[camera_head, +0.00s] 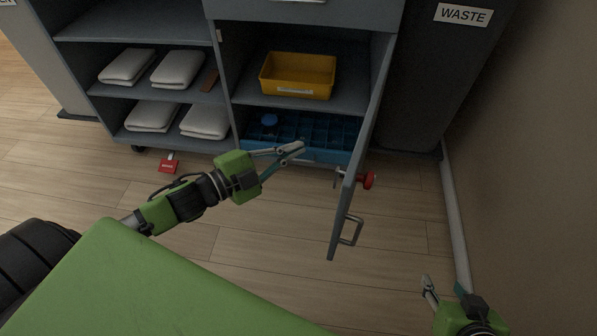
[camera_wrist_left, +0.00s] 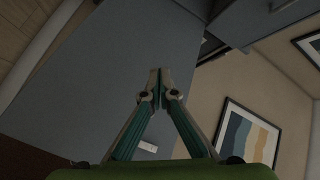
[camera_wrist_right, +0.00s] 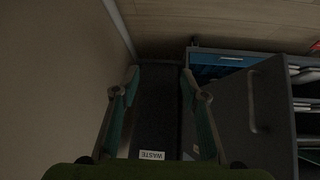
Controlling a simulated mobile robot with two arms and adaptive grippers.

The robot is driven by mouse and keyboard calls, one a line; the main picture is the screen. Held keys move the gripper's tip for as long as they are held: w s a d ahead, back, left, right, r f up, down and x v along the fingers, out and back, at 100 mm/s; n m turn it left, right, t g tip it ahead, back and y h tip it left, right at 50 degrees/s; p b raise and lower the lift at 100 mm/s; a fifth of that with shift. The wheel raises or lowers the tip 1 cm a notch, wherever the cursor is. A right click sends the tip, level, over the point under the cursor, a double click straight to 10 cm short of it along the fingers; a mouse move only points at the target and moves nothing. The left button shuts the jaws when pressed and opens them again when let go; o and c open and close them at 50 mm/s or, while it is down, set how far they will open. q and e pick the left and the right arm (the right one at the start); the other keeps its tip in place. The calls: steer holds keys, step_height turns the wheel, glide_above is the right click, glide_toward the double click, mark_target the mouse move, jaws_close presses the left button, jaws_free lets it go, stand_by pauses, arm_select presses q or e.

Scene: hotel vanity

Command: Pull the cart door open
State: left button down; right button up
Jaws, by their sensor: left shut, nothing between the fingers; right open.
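The grey cart door (camera_head: 350,170) stands swung open in the head view, its edge toward me, at the right side of the cart's compartment. My left gripper (camera_head: 298,151) is shut and empty, left of the door and in front of the open compartment. In the left wrist view its fingertips (camera_wrist_left: 160,76) meet before a grey panel. My right gripper (camera_head: 445,287) is open and empty, low at the right. In the right wrist view, the door (camera_wrist_right: 255,115) shows right of its spread fingers (camera_wrist_right: 158,78).
The compartment holds a yellow bin (camera_head: 297,77) above a blue divided crate (camera_head: 300,132). Folded white towels (camera_head: 178,70) lie on shelves at the left. A dark waste bin (camera_head: 420,90) and the wall (camera_head: 530,150) bound the right side.

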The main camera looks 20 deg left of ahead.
arm_select(q)
steer(key=s+a+r+m+g+h+b, duration=0.2)
steer(key=s+r+m+g+h, duration=0.7)
steer(key=s+m+g, duration=0.65)
steer(key=w+d+m+t+b, duration=0.2)
steer(key=w+d+b, duration=0.1)
steer(key=d, duration=1)
steer(key=shift+w+d, duration=0.3)
steer(key=shift+d, duration=0.05)
arm_select(e)
steer(key=w+a+r+t+y, duration=0.1)
steer(key=w+r+t, duration=0.1)
steer(key=r+t, duration=0.2)
steer(key=w+a+r+t+y, duration=0.1)
steer(key=r+t, duration=0.3)
steer(key=r, duration=0.6)
steer(key=w+a+r+t+y, duration=0.1)
steer(key=w+a+r+t, duration=0.1)
steer(key=w+r+t, duration=0.2)
steer(key=shift+a+r+n+y, duration=0.2)
steer(key=shift+r+n+y, duration=0.1)
steer(key=shift+r, duration=1.6)
arm_select(q)
steer(key=shift+r+m, duration=0.15)
steer(key=shift+m, duration=0.1)
